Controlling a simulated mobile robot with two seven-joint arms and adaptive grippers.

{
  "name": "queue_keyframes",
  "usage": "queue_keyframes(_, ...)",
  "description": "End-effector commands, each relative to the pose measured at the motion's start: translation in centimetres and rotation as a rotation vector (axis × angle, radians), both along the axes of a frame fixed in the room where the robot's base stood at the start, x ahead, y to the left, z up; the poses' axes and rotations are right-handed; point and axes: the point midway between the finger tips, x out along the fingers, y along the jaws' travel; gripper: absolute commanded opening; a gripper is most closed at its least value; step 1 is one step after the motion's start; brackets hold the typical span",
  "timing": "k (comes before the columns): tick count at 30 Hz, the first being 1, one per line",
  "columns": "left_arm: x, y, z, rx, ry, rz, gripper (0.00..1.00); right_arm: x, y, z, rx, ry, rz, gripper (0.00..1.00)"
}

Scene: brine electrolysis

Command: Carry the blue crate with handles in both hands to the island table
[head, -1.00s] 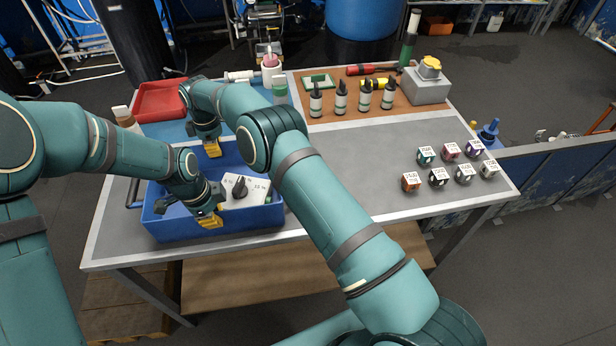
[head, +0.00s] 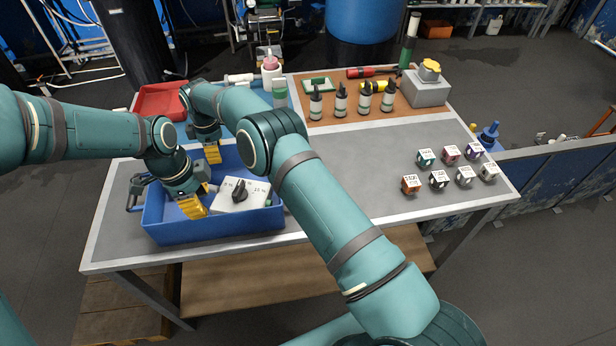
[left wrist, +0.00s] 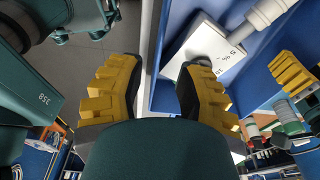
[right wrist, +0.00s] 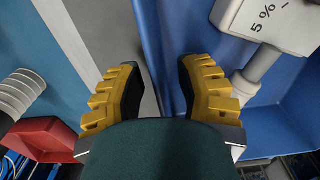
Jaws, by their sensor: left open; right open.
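The blue crate (head: 225,228) stands on the left part of the grey-topped table. My left gripper (head: 192,207) is open above the crate's near left part. In the left wrist view its fingers (left wrist: 155,85) are apart, with a crate wall (left wrist: 165,90) in line with the gap. My right gripper (head: 212,153) is open at the crate's far side. In the right wrist view the crate's rim (right wrist: 165,60) runs between its open fingers (right wrist: 158,90). Neither gripper visibly grips the crate. My arms hide part of the crate.
A red tray (head: 160,100) lies behind the crate. Several labelled cubes (head: 438,180) sit at the right. The table's middle (head: 350,155) is clear.

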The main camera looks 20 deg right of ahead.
Motion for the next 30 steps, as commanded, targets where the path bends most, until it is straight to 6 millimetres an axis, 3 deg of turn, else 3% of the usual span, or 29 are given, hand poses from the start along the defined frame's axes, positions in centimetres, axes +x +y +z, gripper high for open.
queue_keyframes(6,0.1,0.4,2.8,0.0,-0.001,0.0,0.34,0.0,0.0,0.0,0.0,0.0,0.0,0.34)
queue_keyframes(13,0.1,0.5,3.5,0.0,0.001,0.0,0.34,0.1,0.0,1.1,0.001,-0.002,0.0,0.34)
queue_keyframes(24,0.1,0.5,3.4,0.0,0.0,0.0,0.34,0.1,0.0,8.2,0.001,-0.004,0.0,0.34)
queue_keyframes(30,0.1,0.5,3.4,0.0,0.0,-0.001,0.34,0.0,0.0,11.0,0.001,-0.002,0.0,0.34)
